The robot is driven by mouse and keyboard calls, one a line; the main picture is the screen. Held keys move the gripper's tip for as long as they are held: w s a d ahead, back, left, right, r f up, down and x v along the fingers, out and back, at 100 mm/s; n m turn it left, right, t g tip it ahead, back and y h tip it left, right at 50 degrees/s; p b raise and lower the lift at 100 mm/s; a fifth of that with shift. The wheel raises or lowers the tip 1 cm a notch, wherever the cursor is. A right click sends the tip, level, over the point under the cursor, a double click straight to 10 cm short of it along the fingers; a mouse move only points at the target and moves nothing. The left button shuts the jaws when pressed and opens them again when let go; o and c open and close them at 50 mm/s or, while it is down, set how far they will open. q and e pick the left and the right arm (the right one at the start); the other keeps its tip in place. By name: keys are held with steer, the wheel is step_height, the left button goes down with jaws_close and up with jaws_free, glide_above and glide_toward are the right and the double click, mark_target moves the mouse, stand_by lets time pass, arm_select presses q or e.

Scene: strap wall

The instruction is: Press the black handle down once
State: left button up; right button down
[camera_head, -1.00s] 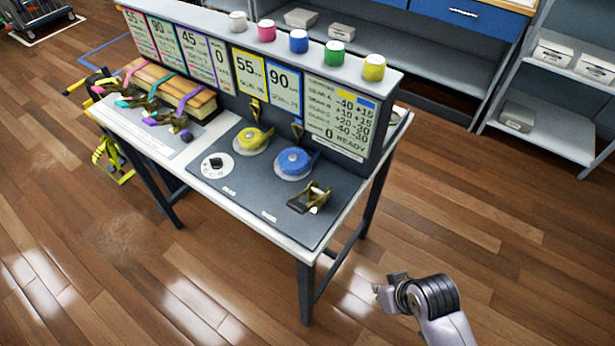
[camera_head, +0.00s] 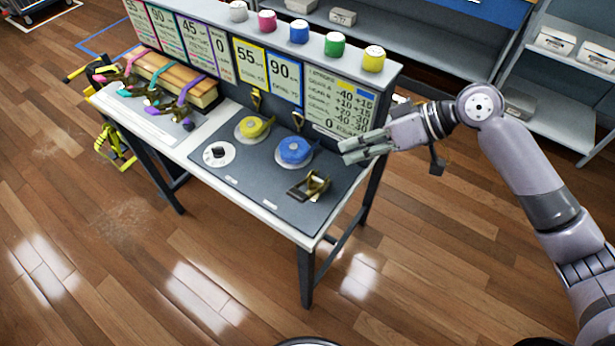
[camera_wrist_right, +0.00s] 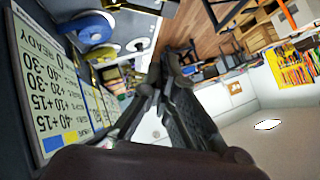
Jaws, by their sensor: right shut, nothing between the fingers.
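A brass-coloured ratchet with a black handle (camera_head: 309,187) sits at the right front of the dark panel (camera_head: 262,200) on the table. The handle looks raised at an angle. My right gripper (camera_head: 345,150) is shut and empty. In the head view it appears above and to the right of the ratchet, in front of the lower edge of the sign board. It also shows in the right wrist view (camera_wrist_right: 163,70), where I cannot make out the ratchet clearly. My left gripper is not in view.
A blue reel (camera_head: 294,151), a yellow reel (camera_head: 254,128) and a white dial with a black knob (camera_head: 218,154) are on the panel. The upright sign board (camera_head: 345,93) carries several coloured buttons on top. Strapped wood (camera_head: 177,79) lies at the left. Floor in front is clear.

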steer(key=shift+r, duration=0.15)
steer(key=p, duration=0.4)
glide_above(298, 195)
steer(key=w+d, duration=0.3)
steer(key=w, duration=0.1)
step_height(298, 195, down, 6)
steer(key=f, duration=0.1)
steer(key=s+f, duration=0.1)
steer(key=s+a+f, duration=0.1)
steer(key=shift+f+p, duration=0.3)
steer(key=shift+f, duration=0.1)
steer(key=shift+w, duration=0.1)
